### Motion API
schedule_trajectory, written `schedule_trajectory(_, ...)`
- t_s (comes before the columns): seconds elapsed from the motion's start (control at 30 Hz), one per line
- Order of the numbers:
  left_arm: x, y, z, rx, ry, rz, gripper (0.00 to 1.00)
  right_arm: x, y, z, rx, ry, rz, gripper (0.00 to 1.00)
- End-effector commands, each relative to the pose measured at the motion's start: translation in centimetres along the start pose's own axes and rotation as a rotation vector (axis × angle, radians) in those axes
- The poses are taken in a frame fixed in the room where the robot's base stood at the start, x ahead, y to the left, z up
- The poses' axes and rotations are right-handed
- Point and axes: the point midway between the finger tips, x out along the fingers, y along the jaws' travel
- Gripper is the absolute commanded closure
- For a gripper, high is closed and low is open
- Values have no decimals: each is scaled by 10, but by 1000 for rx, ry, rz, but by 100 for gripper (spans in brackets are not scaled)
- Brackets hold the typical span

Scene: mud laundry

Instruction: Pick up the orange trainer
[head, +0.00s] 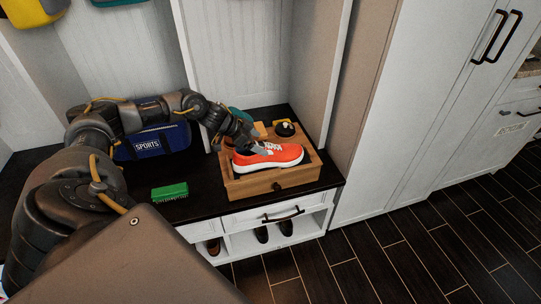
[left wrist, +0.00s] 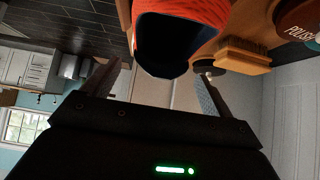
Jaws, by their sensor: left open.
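The orange trainer (head: 268,156) has a white sole and white laces. It lies in a shallow wooden tray (head: 275,182) on the dark bench top, toe to the right. My left gripper (head: 248,148) reaches in from the left at the trainer's heel end. In the left wrist view the trainer (left wrist: 185,28) shows its dark opening between and beyond the fingers of my left gripper (left wrist: 160,85), which stand apart. Nothing is held between them. I cannot tell whether a finger touches the trainer. My right gripper is in neither view.
A round dark tin (head: 285,128) and a wooden brush (left wrist: 243,56) lie behind the trainer in the tray. A green brush (head: 170,191) and a blue sports bag (head: 155,143) are on the bench to the left. An upright panel stands right of the tray.

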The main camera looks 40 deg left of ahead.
Motion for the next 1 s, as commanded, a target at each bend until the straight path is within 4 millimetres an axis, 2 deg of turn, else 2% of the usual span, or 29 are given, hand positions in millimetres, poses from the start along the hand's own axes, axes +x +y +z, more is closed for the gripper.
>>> schedule_trajectory(0.3,44,3,-3,0,2,3,14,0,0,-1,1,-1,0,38)
schedule_trajectory(0.63,50,3,-3,1,1,2,15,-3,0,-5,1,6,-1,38)
schedule_trajectory(1.0,50,3,-2,1,0,2,64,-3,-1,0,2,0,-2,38)
